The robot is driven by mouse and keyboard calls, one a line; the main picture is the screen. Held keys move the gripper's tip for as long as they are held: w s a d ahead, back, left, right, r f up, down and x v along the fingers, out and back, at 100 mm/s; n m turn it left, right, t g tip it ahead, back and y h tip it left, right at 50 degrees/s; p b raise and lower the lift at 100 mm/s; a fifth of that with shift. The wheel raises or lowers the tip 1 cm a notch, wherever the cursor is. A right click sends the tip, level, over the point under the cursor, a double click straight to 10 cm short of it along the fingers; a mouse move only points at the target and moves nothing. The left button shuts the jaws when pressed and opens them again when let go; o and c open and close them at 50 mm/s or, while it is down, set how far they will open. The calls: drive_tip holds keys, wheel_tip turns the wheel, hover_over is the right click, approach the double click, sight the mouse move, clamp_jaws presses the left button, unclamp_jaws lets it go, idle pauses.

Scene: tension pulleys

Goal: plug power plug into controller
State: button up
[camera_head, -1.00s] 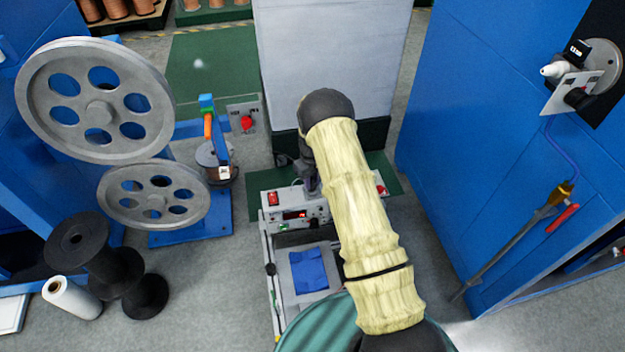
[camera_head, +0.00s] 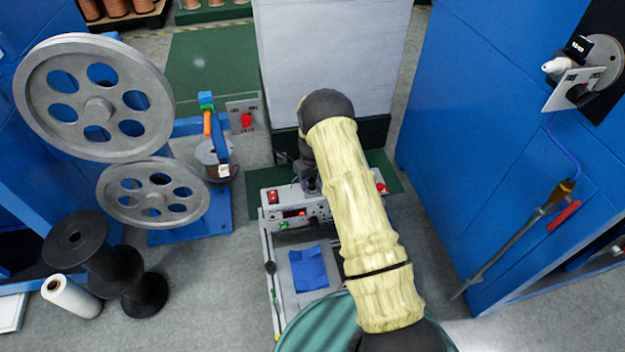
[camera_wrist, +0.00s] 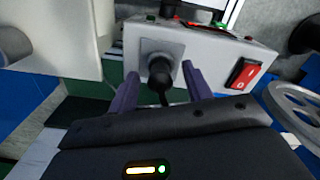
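The controller (camera_head: 300,213) is a light grey box with a red rocker switch, a display and a green light. It also shows in the wrist view (camera_wrist: 205,45). A black power plug (camera_wrist: 160,74) stands at the grey socket plate on its side panel, with its cable running back towards my gripper. The plug looks seated in the socket, but I cannot see how deep. My gripper (camera_wrist: 157,88) is open, one purple finger on each side of the plug, with gaps between. In the head view my arm partly hides the controller, and the plug cannot be made out.
A blue cloth (camera_head: 309,269) lies on the grey stand in front of the controller. Two large grey pulleys (camera_head: 93,97) and black spools (camera_head: 80,245) stand at the left. A tall grey cabinet (camera_head: 335,60) rises behind, and a blue cabinet (camera_head: 520,150) stands at the right.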

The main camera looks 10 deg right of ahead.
wheel_tip(320, 180, up, 18)
drive_tip(key=p, duration=0.3)
drive_tip(key=shift+f+p, duration=0.25)
drive_tip(key=shift+p, duration=0.15)
idle(0.4)
drive_tip(key=s+r+m+t, duration=0.15)
drive_tip(key=s+r, duration=0.35)
drive_tip(key=s, duration=0.5)
drive_tip(key=s+r+m, duration=0.2)
drive_tip(key=s+r, duration=0.2)
drive_tip(key=s, duration=0.6)
drive_tip(key=s+r+m+t, duration=0.1)
drive_tip(key=s+r, duration=0.4)
drive_tip(key=s, duration=0.5)
drive_tip(key=w+p+v, duration=0.3)
drive_tip(key=p+v, duration=1)
drive_tip(key=w+r+p+v, duration=0.1)
drive_tip(key=w+p+v, duration=0.1)
drive_tip(key=p+v, duration=1.1)
drive_tip(key=shift+w+r+p, duration=0.3)
drive_tip(key=shift+w+p, duration=0.15)
drive_tip(key=shift+p, duration=0.3)
